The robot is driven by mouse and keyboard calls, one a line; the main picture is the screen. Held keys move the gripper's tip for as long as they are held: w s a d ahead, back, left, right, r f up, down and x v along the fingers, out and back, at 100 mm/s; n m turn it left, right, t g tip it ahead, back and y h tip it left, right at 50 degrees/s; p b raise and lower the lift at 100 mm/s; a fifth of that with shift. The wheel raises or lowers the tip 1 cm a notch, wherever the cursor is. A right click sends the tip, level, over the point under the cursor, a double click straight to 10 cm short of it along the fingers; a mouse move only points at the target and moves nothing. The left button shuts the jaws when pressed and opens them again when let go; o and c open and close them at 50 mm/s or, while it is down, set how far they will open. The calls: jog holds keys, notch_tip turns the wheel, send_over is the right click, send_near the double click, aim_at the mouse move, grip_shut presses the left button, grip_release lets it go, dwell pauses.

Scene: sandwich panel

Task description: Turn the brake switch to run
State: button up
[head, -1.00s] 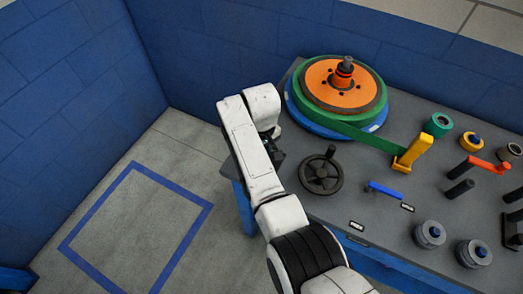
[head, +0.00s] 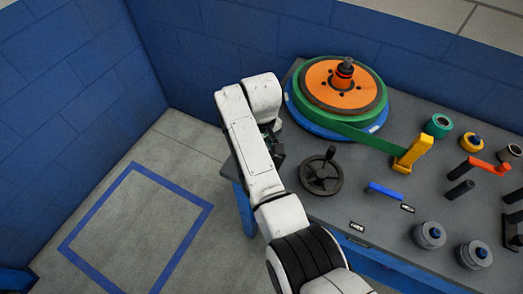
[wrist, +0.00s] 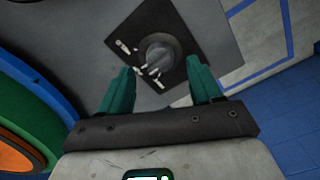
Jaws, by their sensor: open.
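In the wrist view a round grey knob (wrist: 160,50) sits on a dark square plate (wrist: 140,22) with small white marks that are too small to read. It looks like the brake switch. My gripper (wrist: 162,72) is open, with its teal fingers apart and the knob between and just beyond their tips. I cannot tell how near the fingers are in depth, and nothing is held. In the head view my gripper (head: 272,145) is mostly hidden behind my arm at the bench's left edge, and the switch is hidden there.
A dark handwheel (head: 321,174) stands on the grey bench (head: 350,215) just right of my arm. Behind it is an orange and green reel (head: 338,88) with a strip running to a yellow bracket (head: 412,152). A blue lever (head: 385,191) lies further right. Open floor is at left.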

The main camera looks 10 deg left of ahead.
notch_tip(320, 180, up, 8)
jog(key=shift+f+b, duration=0.15)
jog(key=shift+b, duration=0.15)
jog(key=shift+s+f, duration=0.1)
dwell(0.4)
